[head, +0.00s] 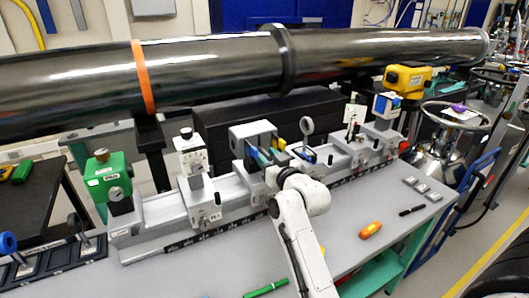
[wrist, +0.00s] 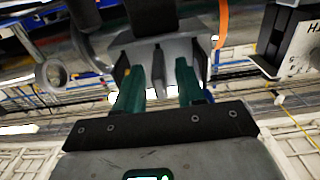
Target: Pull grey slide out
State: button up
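The grey slide housing (head: 250,133) stands on the rail in the middle of the bench in the head view. In the wrist view its grey body (wrist: 183,50) fills the top centre, and a thin upright grey tab (wrist: 158,70), which looks like the slide's grip, points toward me. My gripper (wrist: 158,80) has its teal fingers apart, one on each side of the tab, with a gap showing on both sides. In the head view my gripper (head: 262,157) is at the housing's front, and my arm hides part of it.
Other holders stand on the rail: a green one (head: 110,178), a white one (head: 195,165) and a ring mount (head: 306,127). A large dark pipe (head: 220,70) runs behind. An orange tool (head: 370,230) and a green pen (head: 265,288) lie on the bench (head: 350,260).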

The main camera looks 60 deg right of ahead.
jog(key=shift+x, duration=0.85)
grip_shut()
